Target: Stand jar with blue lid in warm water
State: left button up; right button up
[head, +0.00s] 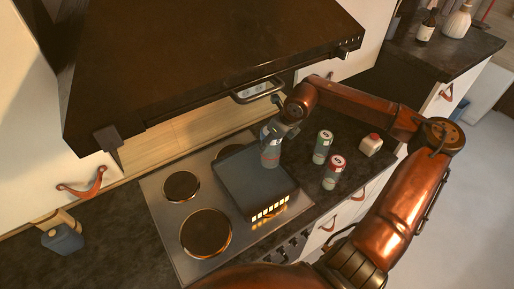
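A jar (270,151) with a pale label stands upright over the back right edge of a dark box (243,180) with lit marks along its front. The box sits on the cooktop and its top looks dark; I cannot make out water in it. My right gripper (279,127) is at the top of this jar and appears shut on it, hiding most of its lid. I cannot tell whether the jar's base touches the box. A jar with a green label (322,147) and a jar with a red lid (333,172) stand right of the box. My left gripper is not in view.
A dark range hood (200,60) hangs low over the cooktop (168,223), close behind my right gripper. A small white container with a red top (371,145) stands at the right. The left counter is mostly clear.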

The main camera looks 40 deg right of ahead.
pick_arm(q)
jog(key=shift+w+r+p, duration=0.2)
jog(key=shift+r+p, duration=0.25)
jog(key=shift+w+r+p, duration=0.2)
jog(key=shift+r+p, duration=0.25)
pick_arm(e)
jog(key=w+d+f, duration=0.1)
jog(key=w+f, duration=0.8)
jog(key=f, duration=0.1)
jog(key=shift+f, duration=0.25)
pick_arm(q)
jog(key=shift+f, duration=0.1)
pick_arm(e)
jog(key=shift+d+f, duration=0.1)
jog(key=o, duration=1.8)
jog(key=shift+s, duration=0.15)
